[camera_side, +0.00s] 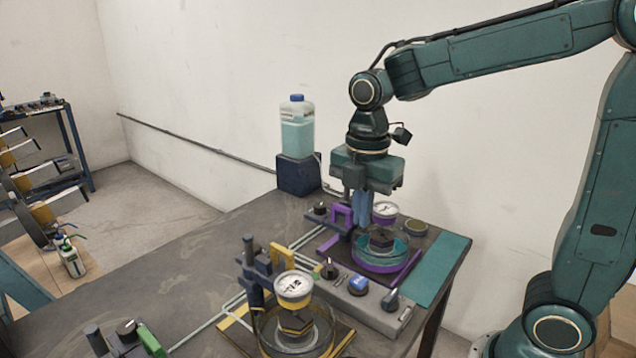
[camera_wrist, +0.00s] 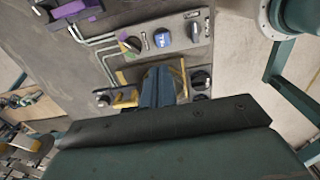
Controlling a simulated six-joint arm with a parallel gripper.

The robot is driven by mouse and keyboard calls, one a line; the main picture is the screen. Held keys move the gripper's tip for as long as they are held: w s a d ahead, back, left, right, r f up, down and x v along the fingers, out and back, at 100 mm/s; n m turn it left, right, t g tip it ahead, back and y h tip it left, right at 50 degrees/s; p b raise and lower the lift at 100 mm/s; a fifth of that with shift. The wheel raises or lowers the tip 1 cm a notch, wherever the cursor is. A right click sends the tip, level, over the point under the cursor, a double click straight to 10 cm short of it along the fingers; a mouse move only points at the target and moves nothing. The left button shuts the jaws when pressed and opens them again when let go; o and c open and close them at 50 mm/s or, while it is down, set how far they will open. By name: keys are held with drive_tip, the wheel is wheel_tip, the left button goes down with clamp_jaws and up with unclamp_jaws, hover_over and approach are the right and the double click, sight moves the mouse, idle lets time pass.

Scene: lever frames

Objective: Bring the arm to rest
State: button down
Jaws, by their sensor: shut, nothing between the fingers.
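My gripper (camera_side: 362,222) hangs at the end of my green arm, pointing down over the back part of the workbench (camera_side: 190,275). Its blue-grey fingers are shut together with nothing between them. In the side view the fingertips are beside the purple-trimmed round fixture (camera_side: 378,266); whether they touch it cannot be told. In the wrist view my gripper (camera_wrist: 158,85) shows its fingers side by side, in front of yellow parts and black knobs.
A yellow-trimmed fixture with a gauge (camera_side: 294,287) stands nearer the front. A grey panel (camera_side: 376,318) with knobs lies between the fixtures. A bottle of pale green liquid (camera_side: 297,132) stands on a dark block behind. The bench's left part is mostly bare.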

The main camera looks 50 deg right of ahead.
idle(0.3)
drive_tip(key=s+d+r+m+t, duration=0.1)
drive_tip(key=s+r+m+t, duration=0.2)
drive_tip(key=s+m, duration=1)
drive_tip(key=m+t, duration=0.2)
drive_tip(key=m, duration=0.3)
drive_tip(key=shift+s+d, duration=0.15)
drive_tip(key=shift+d, duration=0.15)
drive_tip(key=shift+r, duration=0.1)
drive_tip(key=w+a+f+n+g, duration=0.1)
drive_tip(key=w+n+g, duration=0.4)
drive_tip(key=w+n, duration=0.8)
drive_tip(key=shift+a+f+n, duration=0.15)
drive_tip(key=shift+a+n, duration=0.05)
drive_tip(key=shift+n, duration=2.3)
